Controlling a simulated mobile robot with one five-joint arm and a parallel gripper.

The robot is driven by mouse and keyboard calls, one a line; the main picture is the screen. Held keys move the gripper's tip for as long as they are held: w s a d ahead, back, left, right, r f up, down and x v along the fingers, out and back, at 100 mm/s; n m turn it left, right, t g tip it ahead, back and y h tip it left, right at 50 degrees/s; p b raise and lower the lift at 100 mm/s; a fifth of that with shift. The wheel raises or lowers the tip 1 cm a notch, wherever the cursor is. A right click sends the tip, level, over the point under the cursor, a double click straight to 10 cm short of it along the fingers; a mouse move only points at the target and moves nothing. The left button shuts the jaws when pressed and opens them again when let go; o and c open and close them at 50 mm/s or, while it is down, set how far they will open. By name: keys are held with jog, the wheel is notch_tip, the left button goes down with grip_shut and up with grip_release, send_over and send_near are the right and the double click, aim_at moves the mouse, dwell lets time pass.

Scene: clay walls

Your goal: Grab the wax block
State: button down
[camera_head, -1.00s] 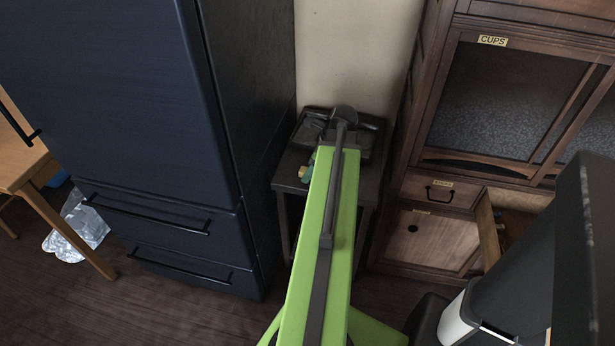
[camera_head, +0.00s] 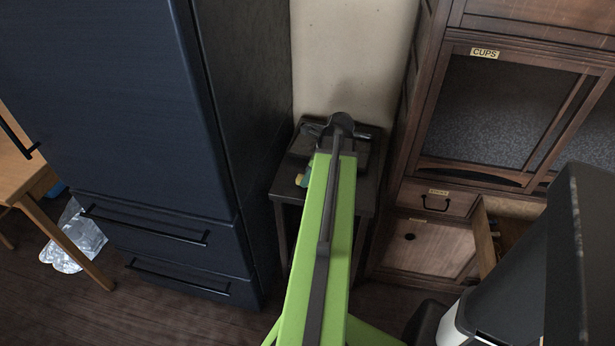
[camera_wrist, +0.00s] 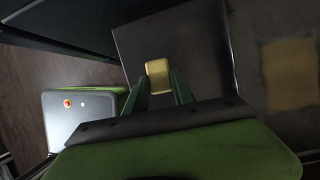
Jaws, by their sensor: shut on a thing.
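The wax block (camera_wrist: 159,74) is a small yellow block in the wrist view, between the tips of my gripper (camera_wrist: 160,88). The two green fingers are shut on its sides, and its far end sticks out beyond them. In the head view a bit of the yellow block (camera_head: 299,180) shows at the left of my green arm, over the small dark table (camera_head: 289,190). My arm hides most of the gripper there. I cannot tell whether the block still touches the tabletop.
A dark blue fridge (camera_head: 110,100) stands close on the left of the table. A wooden cabinet (camera_head: 400,190) labelled CUPS stands on the right, with an open drawer (camera_head: 488,235). A pale wall is behind. A wooden table (camera_head: 25,190) and a plastic bag (camera_head: 80,240) are at far left.

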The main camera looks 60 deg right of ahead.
aim_at(302, 177)
notch_tip(302, 177, up, 4)
jog(key=p, duration=0.3)
jog(key=shift+f, duration=0.1)
jog(key=s+d+r+p, duration=0.3)
jog(key=s+r+p, duration=0.3)
jog(key=s, duration=0.5)
jog(key=shift+d, duration=0.25)
